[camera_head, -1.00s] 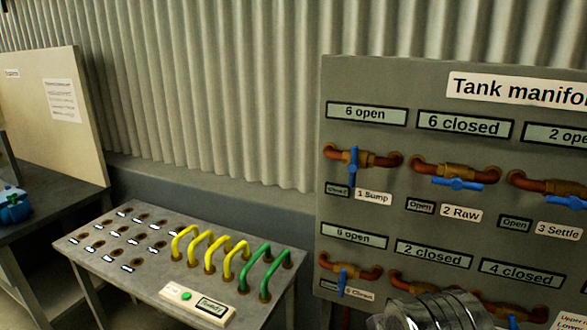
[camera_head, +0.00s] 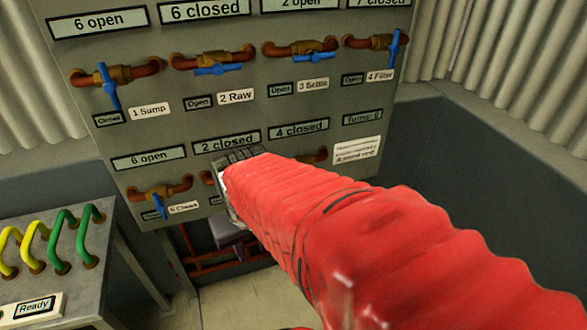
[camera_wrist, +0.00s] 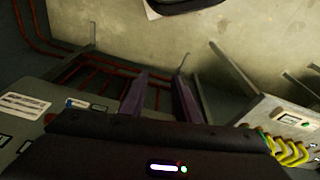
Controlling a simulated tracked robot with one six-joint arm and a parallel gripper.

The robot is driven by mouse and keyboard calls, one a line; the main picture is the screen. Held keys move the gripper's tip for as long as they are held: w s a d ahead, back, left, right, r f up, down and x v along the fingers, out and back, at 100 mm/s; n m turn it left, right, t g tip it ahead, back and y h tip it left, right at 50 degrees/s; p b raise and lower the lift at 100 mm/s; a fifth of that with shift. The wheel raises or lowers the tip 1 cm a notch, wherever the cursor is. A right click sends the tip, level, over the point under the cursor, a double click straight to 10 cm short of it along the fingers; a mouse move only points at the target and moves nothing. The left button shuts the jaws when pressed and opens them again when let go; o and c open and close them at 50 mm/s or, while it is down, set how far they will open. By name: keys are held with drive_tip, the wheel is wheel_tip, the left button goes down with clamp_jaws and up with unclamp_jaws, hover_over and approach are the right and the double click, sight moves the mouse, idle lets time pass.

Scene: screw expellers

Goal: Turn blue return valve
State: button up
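The grey manifold panel (camera_head: 146,128) carries brown pipes with blue-handled valves in two rows. The upper row shows the 1 Sump handle (camera_head: 109,87), upright, the 2 Raw handle (camera_head: 218,69), lying flat, the 3 handle (camera_head: 309,60), and the 4 Filter handle (camera_head: 395,48), upright. The lower row shows the number 5 handle (camera_head: 159,206), upright. My arm hides most other lower valves, and I read no return label. My gripper is over the lower row in the head view. In the wrist view my gripper (camera_wrist: 161,78) has two dark fingers apart with nothing between them.
A metal table (camera_head: 112,235) with yellow and green bent handles stands at the lower left. Red pipes (camera_head: 205,264) run below the panel. The floor (camera_head: 225,292) looks clear in front. A corrugated wall stands behind.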

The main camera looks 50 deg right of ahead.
drive_tip(key=s+d+f+m+t+h, duration=0.1)
drive_tip(key=s+d+f+t+h, duration=0.15)
drive_tip(key=d+f, duration=1.15)
drive_tip(key=s+d+f+m+t+h, duration=0.15)
drive_tip(key=s+d+f, duration=0.25)
drive_tip(key=d+f, duration=1.05)
drive_tip(key=w+r+n+t+h, duration=0.1)
drive_tip(key=w+r+t+h, duration=0.1)
drive_tip(key=r, duration=0.6)
drive_tip(key=w+d+r+n+t+h, duration=0.1)
drive_tip(key=w+r+t+h, duration=0.1)
drive_tip(key=w+r+t, duration=0.3)
wheel_tip(320, 180, up, 3)
drive_tip(key=shift+d+f+t, duration=0.15)
drive_tip(key=shift+d+t, duration=0.05)
drive_tip(key=shift+t, duration=0.9)
drive_tip(key=shift+w+n, duration=0.15)
drive_tip(key=shift+n, duration=0.1)
drive_tip(key=x, duration=1.3)
drive_tip(key=shift+w+d, duration=0.2)
drive_tip(key=shift+w, duration=0.1)
drive_tip(key=shift+c, duration=0.2)
